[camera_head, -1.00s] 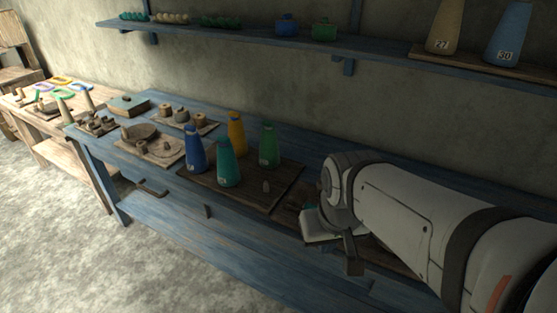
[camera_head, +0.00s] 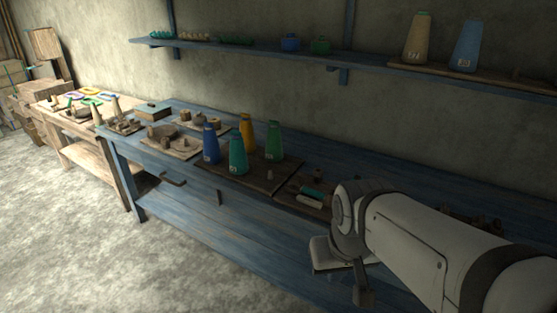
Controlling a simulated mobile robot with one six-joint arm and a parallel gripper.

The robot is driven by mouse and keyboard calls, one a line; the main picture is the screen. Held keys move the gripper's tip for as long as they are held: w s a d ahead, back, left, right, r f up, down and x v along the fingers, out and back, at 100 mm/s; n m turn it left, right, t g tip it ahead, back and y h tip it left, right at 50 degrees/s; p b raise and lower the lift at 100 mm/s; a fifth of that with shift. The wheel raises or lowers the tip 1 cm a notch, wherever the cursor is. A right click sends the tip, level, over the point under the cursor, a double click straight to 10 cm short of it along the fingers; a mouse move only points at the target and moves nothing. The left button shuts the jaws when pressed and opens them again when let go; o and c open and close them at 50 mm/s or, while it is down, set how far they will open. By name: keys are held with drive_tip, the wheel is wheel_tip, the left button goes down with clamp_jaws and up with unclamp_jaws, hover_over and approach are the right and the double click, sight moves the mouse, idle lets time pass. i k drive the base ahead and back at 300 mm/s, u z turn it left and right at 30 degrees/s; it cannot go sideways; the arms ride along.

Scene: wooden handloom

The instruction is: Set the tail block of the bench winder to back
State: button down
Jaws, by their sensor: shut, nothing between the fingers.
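My gripper (camera_head: 363,291) is at the lower right, shut and empty, pointing down in front of the blue bench's front edge. My white arm covers much of the bench's right side. A small wooden device on a dark board (camera_head: 308,194), with a teal roll and a pale roll, sits just left of my wrist. I cannot tell whether it is the bench winder. Dark low parts (camera_head: 478,221) show behind my arm at the right, mostly hidden. I cannot make out the tail block or its position.
The blue bench (camera_head: 185,225) carries a dark board with blue, teal, yellow and green cones (camera_head: 238,155), and boards of small wooden parts (camera_head: 172,142) farther left. A blue shelf (camera_head: 260,48) hangs above. Open floor (camera_head: 70,230) lies in front.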

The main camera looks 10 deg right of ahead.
sight(298, 181)
drive_tip(key=z, duration=0.15)
drive_tip(key=i, duration=0.9)
drive_tip(key=u, duration=0.05)
